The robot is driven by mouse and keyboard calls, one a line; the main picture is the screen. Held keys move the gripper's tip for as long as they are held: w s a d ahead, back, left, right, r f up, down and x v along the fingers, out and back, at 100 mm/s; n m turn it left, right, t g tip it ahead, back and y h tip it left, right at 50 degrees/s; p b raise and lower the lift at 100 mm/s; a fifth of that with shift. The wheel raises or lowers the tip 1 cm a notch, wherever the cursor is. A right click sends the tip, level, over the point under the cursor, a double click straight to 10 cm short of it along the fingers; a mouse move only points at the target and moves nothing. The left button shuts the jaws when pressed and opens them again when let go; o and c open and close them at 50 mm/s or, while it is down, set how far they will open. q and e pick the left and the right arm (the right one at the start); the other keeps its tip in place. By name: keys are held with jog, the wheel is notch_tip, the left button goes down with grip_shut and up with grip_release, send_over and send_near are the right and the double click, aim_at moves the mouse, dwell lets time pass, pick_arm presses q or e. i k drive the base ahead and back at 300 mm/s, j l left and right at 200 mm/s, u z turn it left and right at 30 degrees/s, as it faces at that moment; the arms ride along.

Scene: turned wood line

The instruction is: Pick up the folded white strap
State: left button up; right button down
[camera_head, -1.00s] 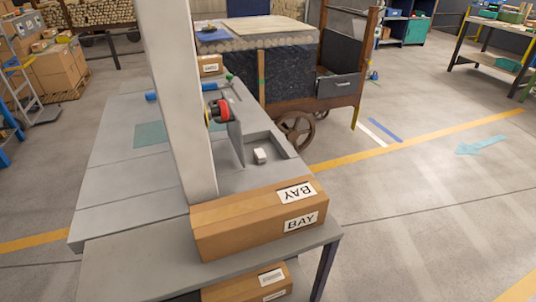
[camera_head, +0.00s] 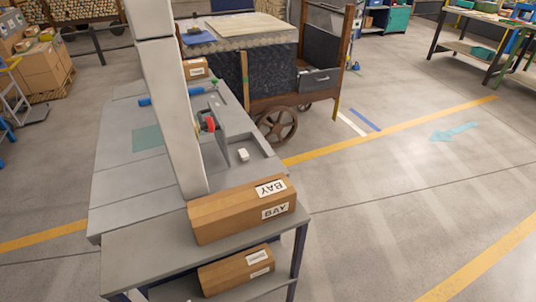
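A small white block-like item (camera_head: 243,155), which looks like the folded white strap, lies in a shallow grey recessed tray (camera_head: 264,149) on the grey workbench (camera_head: 125,185). It is too small to make out its folds. Neither of my grippers is in view.
A pale upright post (camera_head: 172,110) stands left of the white item. A cardboard box (camera_head: 220,218) labelled BAY sits on the bench's near end, another box (camera_head: 225,275) below. A wheeled wooden cart (camera_head: 272,80) stands behind. Open floor (camera_head: 390,190) lies to the right.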

aim_at(243, 156)
jog(key=z, duration=1.55)
jog(key=i+l+z, duration=0.25)
jog(key=i, duration=0.25)
jog(key=i+z, duration=0.25)
jog(key=i, duration=0.2)
jog(key=i+u, duration=0.35)
jog(key=i, duration=0.3)
jog(key=i+l+u, duration=0.15)
jog(key=i+u, duration=0.15)
jog(key=i, duration=0.35)
jog(key=i+j+u, duration=0.1)
jog(key=i+u, duration=0.5)
jog(key=u, duration=0.25)
jog(key=i+u, duration=0.25)
jog(key=u, duration=0.15)
jog(key=i+j+u, duration=0.1)
jog(key=i+u, duration=0.5)
jog(key=u, duration=0.2)
jog(key=i+u, duration=0.85)
jog(key=u, duration=0.3)
jog(key=i+l+u, duration=0.2)
jog(key=u, duration=0.15)
